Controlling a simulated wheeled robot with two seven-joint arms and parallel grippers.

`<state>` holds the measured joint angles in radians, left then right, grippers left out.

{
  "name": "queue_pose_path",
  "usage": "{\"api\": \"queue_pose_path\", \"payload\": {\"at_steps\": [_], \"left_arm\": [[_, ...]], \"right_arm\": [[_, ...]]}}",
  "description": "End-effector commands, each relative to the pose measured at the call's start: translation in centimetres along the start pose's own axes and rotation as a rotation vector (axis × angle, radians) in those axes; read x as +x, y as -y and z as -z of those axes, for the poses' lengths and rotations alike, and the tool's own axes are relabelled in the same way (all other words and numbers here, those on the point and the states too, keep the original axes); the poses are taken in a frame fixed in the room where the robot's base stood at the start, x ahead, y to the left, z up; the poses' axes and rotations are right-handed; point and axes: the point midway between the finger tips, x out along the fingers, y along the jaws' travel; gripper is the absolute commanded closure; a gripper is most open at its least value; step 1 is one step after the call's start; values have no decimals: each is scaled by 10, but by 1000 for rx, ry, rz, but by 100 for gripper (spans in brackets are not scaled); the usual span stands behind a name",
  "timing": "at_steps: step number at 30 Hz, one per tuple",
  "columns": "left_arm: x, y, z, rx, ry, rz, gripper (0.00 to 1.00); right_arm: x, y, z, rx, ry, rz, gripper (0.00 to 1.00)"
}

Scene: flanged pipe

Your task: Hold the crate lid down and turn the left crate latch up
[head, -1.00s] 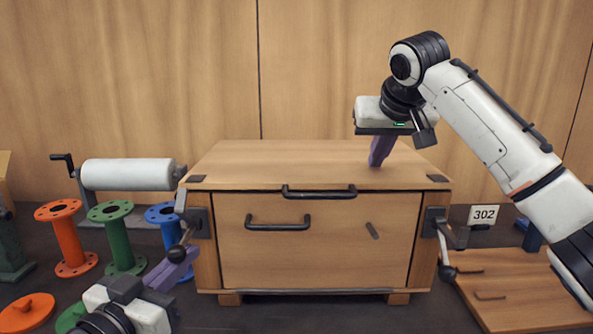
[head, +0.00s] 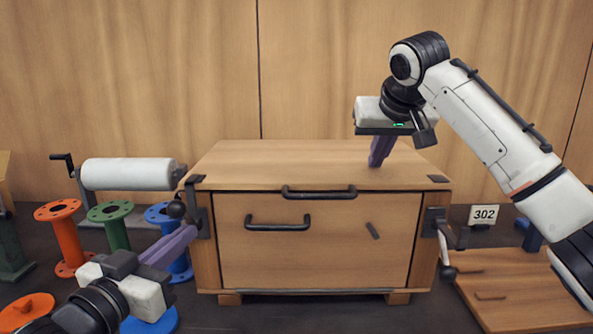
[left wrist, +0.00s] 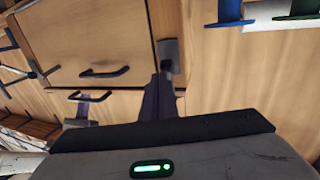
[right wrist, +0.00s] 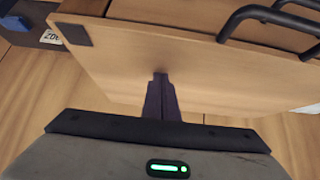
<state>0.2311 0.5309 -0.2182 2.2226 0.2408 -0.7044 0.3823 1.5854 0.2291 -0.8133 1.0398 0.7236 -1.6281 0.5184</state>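The wooden crate (head: 318,265) stands in the middle with its lid (head: 270,160) closed. My right gripper (head: 376,163) is shut and empty, its purple fingertips touching the lid top near the front right; the right wrist view shows these fingers (right wrist: 160,82) against the lid. The left crate latch (head: 177,209) has its dark knob raised beside the upper left corner, its arm reaching up to the lid edge. My left gripper (head: 191,231) is shut just below the knob, beside the latch mount; I cannot tell if it touches. It also shows in the left wrist view (left wrist: 161,80).
The right latch (head: 447,272) hangs with its knob down. Flanged spools in orange (head: 66,240), green (head: 113,230) and blue (head: 160,215) and a white roll (head: 128,174) stand left. A wooden board (head: 520,295) lies right, near a 302 sign (head: 484,215).

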Motion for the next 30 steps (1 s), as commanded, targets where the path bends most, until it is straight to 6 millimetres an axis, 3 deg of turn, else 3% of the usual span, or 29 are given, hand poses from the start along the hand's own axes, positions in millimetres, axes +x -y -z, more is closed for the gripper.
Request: {"api": "queue_pose_path", "payload": {"at_steps": [30], "left_arm": [[-66,-20,-21,0,1,0,100]], "right_arm": [[2,0,-2,0,8,-1,100]]}}
